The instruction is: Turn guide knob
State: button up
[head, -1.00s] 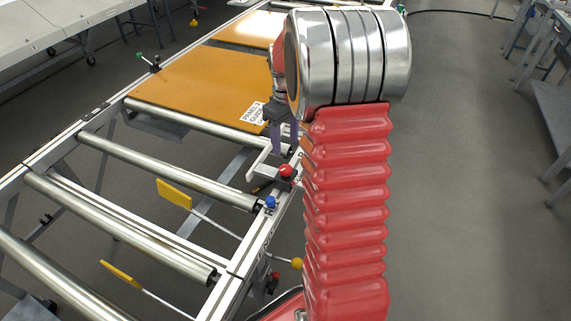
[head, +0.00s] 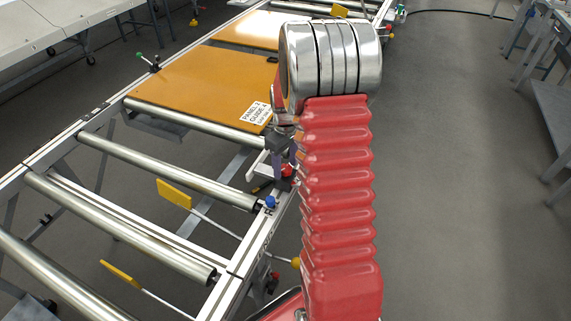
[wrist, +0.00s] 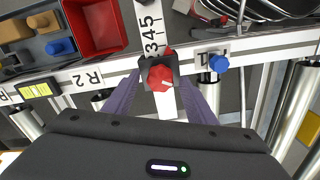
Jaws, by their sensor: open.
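The red guide knob (wrist: 160,77) has a small white mark and sits at the end of a numbered scale strip on the rail. In the head view the red knob (head: 288,170) is partly hidden behind my gripper. My gripper (wrist: 161,84) is open, with its purple fingers on either side of the red knob; I cannot tell whether they touch it. In the head view my gripper (head: 281,160) points down at the rail, partly covered by my arm.
A blue knob (wrist: 219,63) stands on the rail just right of my gripper. An orange panel (head: 195,85) with a white label lies on the frame behind. A red bin (wrist: 97,27) shows at upper left in the wrist view. Rollers (head: 165,170) cross the frame.

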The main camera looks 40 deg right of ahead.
aim_at(285, 168)
jog(key=c, duration=1)
jog(key=shift+c, duration=0.2)
jog(key=shift+n, duration=0.6)
jog(key=o, duration=1)
jog(key=shift+o, duration=0.2)
jog(key=shift+r, duration=0.15)
notch_tip(285, 168, up, 14)
jog(key=shift+f, duration=0.25)
